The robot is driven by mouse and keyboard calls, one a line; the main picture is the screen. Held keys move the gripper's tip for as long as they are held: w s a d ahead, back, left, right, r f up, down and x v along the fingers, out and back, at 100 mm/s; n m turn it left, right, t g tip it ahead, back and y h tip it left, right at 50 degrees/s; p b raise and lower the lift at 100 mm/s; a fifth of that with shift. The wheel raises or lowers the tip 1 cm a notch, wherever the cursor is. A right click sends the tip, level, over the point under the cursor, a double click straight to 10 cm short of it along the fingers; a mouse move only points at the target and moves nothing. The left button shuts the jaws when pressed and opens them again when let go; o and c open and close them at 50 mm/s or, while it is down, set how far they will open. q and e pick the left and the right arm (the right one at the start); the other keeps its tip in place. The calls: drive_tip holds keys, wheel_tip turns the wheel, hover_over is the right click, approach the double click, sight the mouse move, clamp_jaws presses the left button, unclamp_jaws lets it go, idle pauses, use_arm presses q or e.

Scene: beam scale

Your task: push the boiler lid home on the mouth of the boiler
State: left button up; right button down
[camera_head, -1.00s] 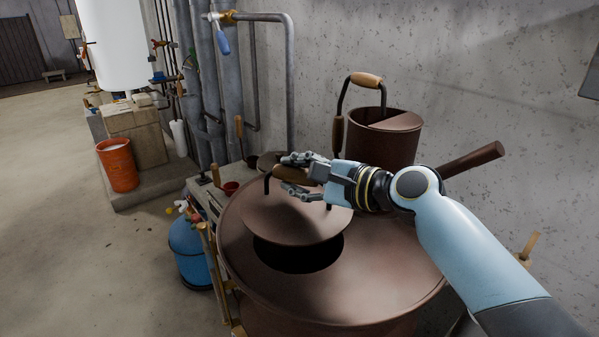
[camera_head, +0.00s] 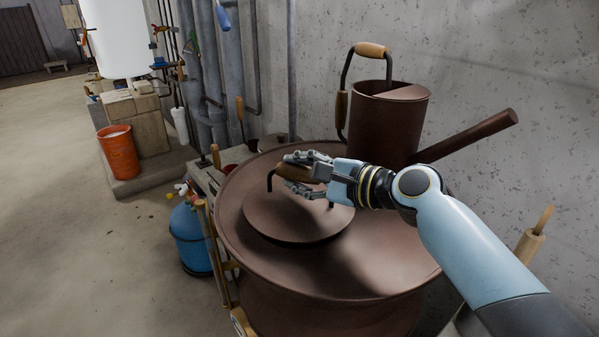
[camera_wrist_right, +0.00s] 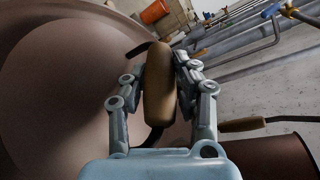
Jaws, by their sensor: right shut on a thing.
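The boiler lid (camera_head: 290,222) is a brown, shallow-domed disc with a wooden-gripped handle. It lies over the mouth in the top of the large brown boiler (camera_head: 330,275), and no dark opening shows around it. Whether it is fully seated I cannot tell. My right gripper (camera_head: 297,171) is shut on the lid's handle, its arm coming from the right. My left gripper is not in view.
The concrete wall is close behind. A blue tank (camera_head: 190,238) and orange bucket (camera_head: 119,152) stand left; the floor there is open.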

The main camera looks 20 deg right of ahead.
drive_tip(key=shift+f+b, duration=0.25)
drive_tip(key=shift+b, duration=0.05)
drive_tip(key=shift+f, duration=0.25)
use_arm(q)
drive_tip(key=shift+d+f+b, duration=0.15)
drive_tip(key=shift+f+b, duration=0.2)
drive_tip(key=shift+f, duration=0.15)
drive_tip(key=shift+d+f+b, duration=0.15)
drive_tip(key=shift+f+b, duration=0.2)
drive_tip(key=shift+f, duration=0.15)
use_arm(e)
drive_tip(key=shift+f, duration=0.6)
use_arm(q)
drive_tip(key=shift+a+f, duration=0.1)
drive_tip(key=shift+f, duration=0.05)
use_arm(e)
drive_tip(key=shift+f, duration=0.2)
drive_tip(key=c, duration=1)
unclamp_jaws()
drive_tip(key=shift+o, duration=0.2)
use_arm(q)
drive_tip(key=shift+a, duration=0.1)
use_arm(e)
drive_tip(key=shift+s+f, duration=0.1)
